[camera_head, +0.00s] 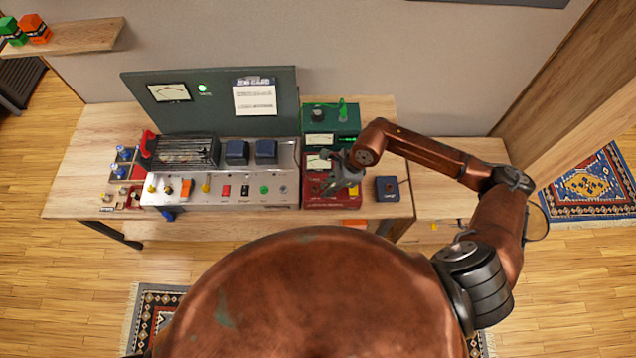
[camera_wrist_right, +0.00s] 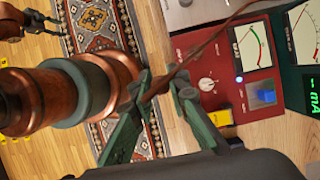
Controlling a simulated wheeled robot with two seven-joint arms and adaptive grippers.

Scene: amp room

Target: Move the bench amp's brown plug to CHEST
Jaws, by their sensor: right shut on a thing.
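My right gripper (camera_head: 345,172) is over the front of the red meter box in the head view. In the right wrist view its green fingers (camera_wrist_right: 160,100) are shut on a small brown plug (camera_wrist_right: 153,88). A thin brown lead (camera_wrist_right: 200,50) rises from it to the upper right, towards the bench. The silver bench amp (camera_head: 218,190) stands left of the gripper, with coloured plugs and switches on its front. No CHEST label is readable. My left gripper (camera_wrist_right: 38,22) seems to show small at the upper left of the wrist view; its jaw state is unclear.
The red meter box (camera_head: 317,192) has a white knob and a blue switch. A green meter box (camera_head: 330,122) stands behind it. A dark blue box (camera_head: 387,189) sits to the right. Small bottles (camera_head: 122,160) stand at the bench's left. Patterned rugs (camera_head: 590,190) lie on the floor.

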